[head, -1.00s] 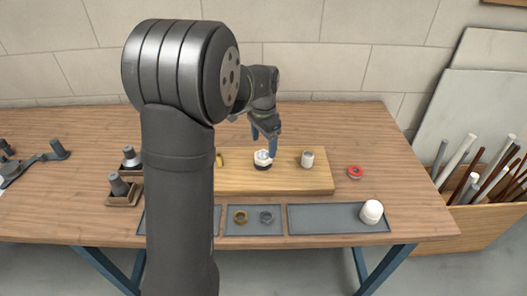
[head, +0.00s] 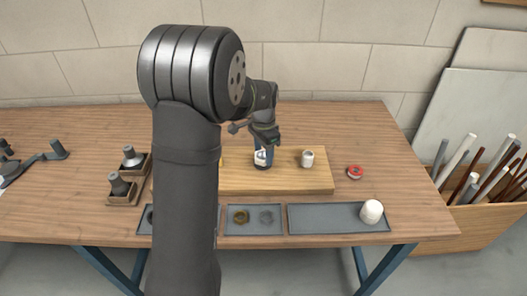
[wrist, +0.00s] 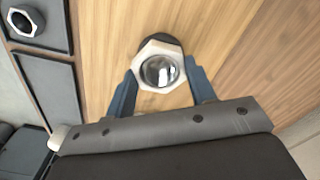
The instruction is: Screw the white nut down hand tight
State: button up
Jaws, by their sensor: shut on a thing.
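The white nut (wrist: 159,88) is a hexagon seen from above in the wrist view, around a shiny round metal end. A dark round base (wrist: 150,43) shows under its far edge. In the head view the white nut (head: 261,155) sits on the wooden board (head: 300,181). My gripper (wrist: 158,86) points down over it, with its blue fingers shut on two opposite sides of the nut. In the head view my gripper (head: 264,154) partly covers the nut. How far down the thread the nut sits cannot be told.
A pale fitting (head: 307,158) stands on the board to the right. A red ring (head: 355,172) lies beyond it. Fittings in wooden holders (head: 122,197) stand left.

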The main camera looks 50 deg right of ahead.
jog(key=m, duration=0.8)
jog(key=shift+f+m, duration=0.15)
jog(key=shift+m, duration=0.25)
jog(key=o, duration=1.6)
jog(key=shift+r, duration=2.55)
jog(key=shift+f, duration=0.1)
